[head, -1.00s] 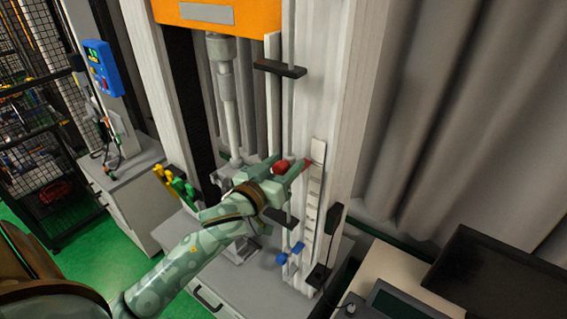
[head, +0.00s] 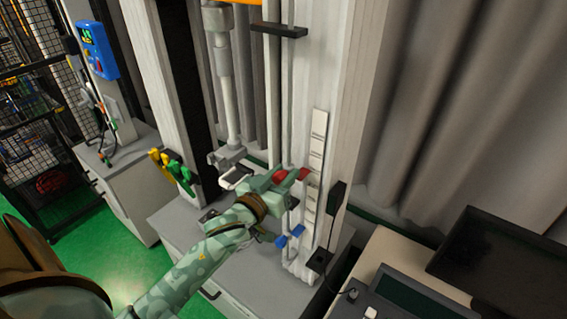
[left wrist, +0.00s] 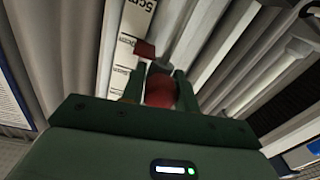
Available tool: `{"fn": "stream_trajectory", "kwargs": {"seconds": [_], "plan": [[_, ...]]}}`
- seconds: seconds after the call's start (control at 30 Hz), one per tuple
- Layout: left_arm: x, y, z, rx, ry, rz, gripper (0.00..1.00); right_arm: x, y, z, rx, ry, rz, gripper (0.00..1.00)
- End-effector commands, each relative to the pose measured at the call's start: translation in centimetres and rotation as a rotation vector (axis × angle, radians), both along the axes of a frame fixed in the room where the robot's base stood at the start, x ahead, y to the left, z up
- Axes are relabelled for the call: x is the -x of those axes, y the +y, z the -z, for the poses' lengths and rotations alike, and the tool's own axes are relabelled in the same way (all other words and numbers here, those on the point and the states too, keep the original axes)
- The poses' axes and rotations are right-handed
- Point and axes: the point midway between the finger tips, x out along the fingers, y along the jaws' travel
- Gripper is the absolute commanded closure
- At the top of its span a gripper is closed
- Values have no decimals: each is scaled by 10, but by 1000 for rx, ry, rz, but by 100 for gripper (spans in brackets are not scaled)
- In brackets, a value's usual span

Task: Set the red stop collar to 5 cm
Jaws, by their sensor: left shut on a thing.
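The red stop collar (head: 280,175) sits on a thin upright rod at the front of the tower, with its red pointer (head: 304,174) reaching right toward the white scale strip (head: 318,150). My left gripper (head: 285,182) is shut on the collar, its fingers on either side of it. In the left wrist view, the collar (left wrist: 160,88) shows between the fingers. The pointer (left wrist: 145,50) lies beside the strip, near a label ending in "0cm"; a "5cm" label (left wrist: 146,6) is at the picture top. The exact reading cannot be told. My right gripper is not in view.
A blue collar (head: 290,238) sits lower on the tower, below my gripper. A black crosspiece (head: 280,31) is above. A black cabled box (head: 333,197) hangs right of the strip. Yellow and green clamps (head: 175,168) stand left; a monitor (head: 502,258) is at right.

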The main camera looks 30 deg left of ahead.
Motion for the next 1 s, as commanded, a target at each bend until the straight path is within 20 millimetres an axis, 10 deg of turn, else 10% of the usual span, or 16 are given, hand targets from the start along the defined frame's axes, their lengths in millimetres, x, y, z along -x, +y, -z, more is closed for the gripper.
{"fn": "stream_trajectory", "kwargs": {"seconds": [0.2,0.57,0.6,0.67,1.0], "plan": [[0,1,45,0,7,-3,100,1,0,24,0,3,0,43],[0,1,47,-2,5,-3,100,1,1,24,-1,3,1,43],[0,1,46,-2,4,-2,61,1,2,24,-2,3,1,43],[0,1,46,-2,4,-2,49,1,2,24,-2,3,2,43],[4,0,46,-1,2,-2,49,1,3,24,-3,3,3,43]]}}
